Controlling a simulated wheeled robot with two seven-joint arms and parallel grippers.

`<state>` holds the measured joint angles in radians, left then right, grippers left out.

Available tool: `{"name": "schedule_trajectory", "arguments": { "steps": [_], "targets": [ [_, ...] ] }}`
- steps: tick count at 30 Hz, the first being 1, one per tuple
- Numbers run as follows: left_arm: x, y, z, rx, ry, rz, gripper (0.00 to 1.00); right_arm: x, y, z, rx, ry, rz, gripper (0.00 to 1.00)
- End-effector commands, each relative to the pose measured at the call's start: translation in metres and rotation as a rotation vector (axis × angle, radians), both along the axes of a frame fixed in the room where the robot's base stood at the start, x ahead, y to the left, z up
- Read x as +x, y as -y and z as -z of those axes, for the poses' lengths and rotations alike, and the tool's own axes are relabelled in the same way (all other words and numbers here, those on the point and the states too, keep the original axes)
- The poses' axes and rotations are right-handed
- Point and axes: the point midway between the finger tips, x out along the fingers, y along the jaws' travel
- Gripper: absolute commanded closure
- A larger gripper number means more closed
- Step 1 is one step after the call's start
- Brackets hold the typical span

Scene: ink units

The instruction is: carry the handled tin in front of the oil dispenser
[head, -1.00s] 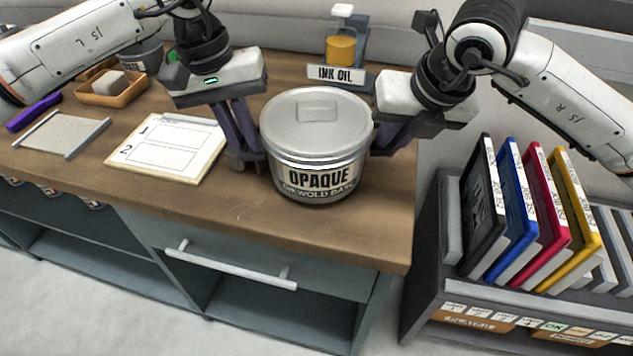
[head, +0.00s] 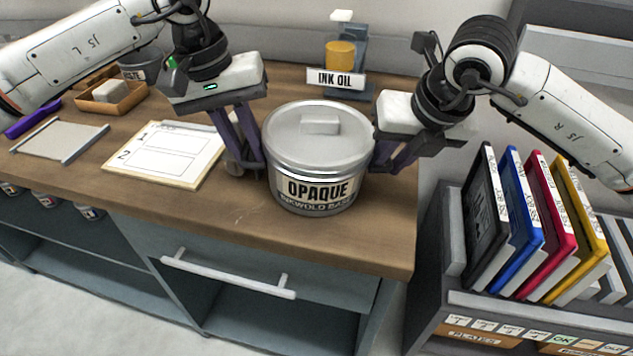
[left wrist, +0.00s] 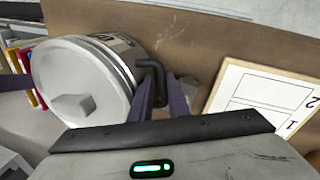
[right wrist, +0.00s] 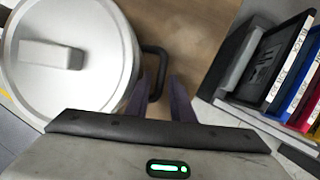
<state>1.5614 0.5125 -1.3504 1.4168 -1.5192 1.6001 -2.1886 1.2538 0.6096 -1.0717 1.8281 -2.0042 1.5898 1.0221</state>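The handled tin (head: 318,190), grey with an "OPAQUE" label and a lid with a block knob, is near the counter's front edge. It is upright; I cannot tell whether its base touches the counter.
A numbered board (head: 165,155) lies left of the tin, with a small round grey item beside it, partly hidden by my left fingers. A grey tray (head: 58,140), purple tool (head: 33,117) and wooden box (head: 112,100) are further left. A rack of coloured plates (head: 520,225) stands right.

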Motion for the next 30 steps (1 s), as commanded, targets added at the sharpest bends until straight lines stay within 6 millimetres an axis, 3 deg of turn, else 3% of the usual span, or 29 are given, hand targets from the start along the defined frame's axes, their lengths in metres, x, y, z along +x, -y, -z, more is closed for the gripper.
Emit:
{"name": "schedule_trajectory", "arguments": {
  "steps": [1,17,23,30],
  "targets": [
    [-0.005,-0.006,0.026,0.030,-0.036,-0.003,0.72,-0.001,-0.001,0.004,0.002,-0.003,-0.003,0.71],
    [-0.005,-0.008,0.023,0.033,-0.036,-0.002,0.72,0.000,-0.004,0.001,0.010,0.005,-0.003,0.71],
    [-0.007,-0.010,-0.001,0.030,-0.026,-0.002,0.72,0.000,-0.004,0.001,0.011,0.005,-0.003,0.71],
    [-0.010,-0.012,-0.047,0.017,-0.007,0.003,0.72,0.000,-0.004,0.000,0.011,0.005,-0.003,0.71]
  ]
}}
